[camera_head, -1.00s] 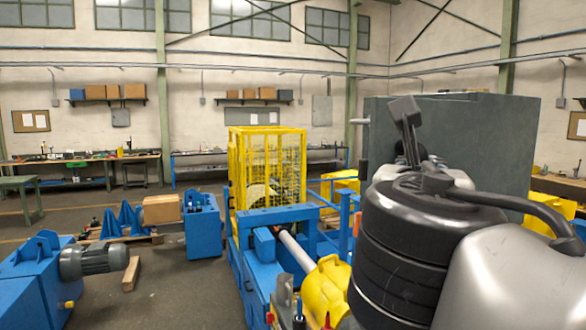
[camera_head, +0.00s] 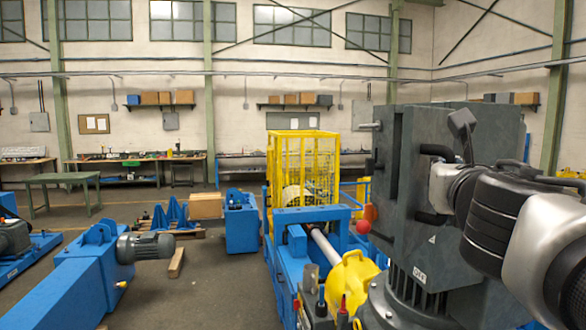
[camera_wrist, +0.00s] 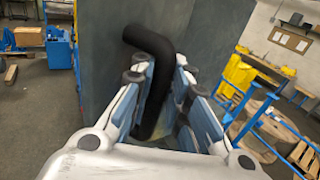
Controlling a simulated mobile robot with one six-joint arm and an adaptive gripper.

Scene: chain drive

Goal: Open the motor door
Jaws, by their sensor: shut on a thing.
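The motor door is a dark grey panel (camera_head: 475,140) on the right in the head view. Its surface also fills the upper middle of the wrist view (camera_wrist: 110,60). A black bent handle (camera_wrist: 152,45) stands out from the panel. Both ends of the handle also show in the head view (camera_head: 434,151). My gripper (camera_wrist: 160,78) is shut on the handle, with its blue-grey fingers on either side of the bar. In the head view my arm comes in from the right and hides the handle's middle. I cannot tell how far the door stands open.
A grey finned motor housing (camera_head: 420,290) stands below the panel. A red ball knob (camera_head: 363,227) and a yellow guard (camera_head: 352,280) are to its left. A yellow mesh cage (camera_head: 300,165) stands on the blue frame (camera_head: 290,270).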

